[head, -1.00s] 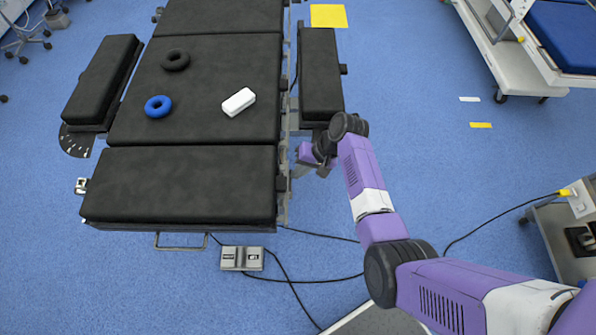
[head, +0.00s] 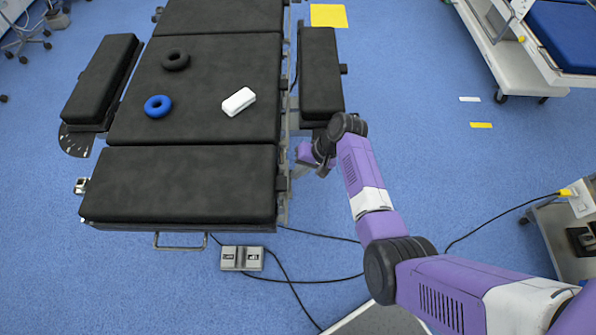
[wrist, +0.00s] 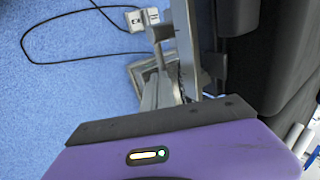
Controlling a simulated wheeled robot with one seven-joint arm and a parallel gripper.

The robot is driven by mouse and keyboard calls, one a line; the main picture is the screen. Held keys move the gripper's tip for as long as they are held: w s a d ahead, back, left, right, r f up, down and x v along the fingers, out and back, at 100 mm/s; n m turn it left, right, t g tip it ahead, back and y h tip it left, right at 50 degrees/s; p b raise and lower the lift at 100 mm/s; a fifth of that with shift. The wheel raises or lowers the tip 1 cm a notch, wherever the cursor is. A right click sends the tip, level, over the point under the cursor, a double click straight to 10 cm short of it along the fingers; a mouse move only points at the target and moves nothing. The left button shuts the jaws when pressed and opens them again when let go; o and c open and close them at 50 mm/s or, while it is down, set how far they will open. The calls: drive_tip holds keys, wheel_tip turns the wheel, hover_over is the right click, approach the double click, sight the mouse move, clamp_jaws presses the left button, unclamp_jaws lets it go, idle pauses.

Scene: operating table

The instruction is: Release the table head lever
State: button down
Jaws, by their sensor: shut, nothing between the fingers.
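The black padded operating table (head: 190,85) fills the left half of the head view. Its near end section (head: 180,185) looks roughly level. My gripper (head: 303,170) is low beside the right side rail (head: 284,195), near the joint between the end section and the middle section. The gripper is shut, with nothing seen held in it. In the wrist view, grey metal parts (wrist: 163,85) stand just past the purple gripper body, close to the table rail (wrist: 186,45). I cannot clearly make out the head lever there, or whether the fingers touch anything.
A blue ring (head: 158,106), a dark ring (head: 175,60) and a white block (head: 238,101) lie on the table. A grey foot pedal (head: 242,258) with cables is on the floor. A side pad (head: 320,75) lies beyond my gripper.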

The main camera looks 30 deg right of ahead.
drive_tip(key=shift+f, duration=0.15)
drive_tip(key=shift+w+d+f+b, duration=0.15)
drive_tip(key=shift+f+b, duration=0.2)
drive_tip(key=shift+f, duration=0.25)
drive_tip(key=shift+w+f+b, duration=0.15)
drive_tip(key=shift+f+b, duration=0.15)
drive_tip(key=shift+f, duration=0.25)
drive_tip(key=shift+r+p, duration=0.75)
drive_tip(key=shift+p, duration=0.05)
drive_tip(key=shift+r, duration=0.1)
drive_tip(key=v, duration=0.7)
drive_tip(key=shift+d+r+p, duration=0.2)
drive_tip(key=shift+r+p, duration=0.05)
drive_tip(key=shift+p, duration=0.1)
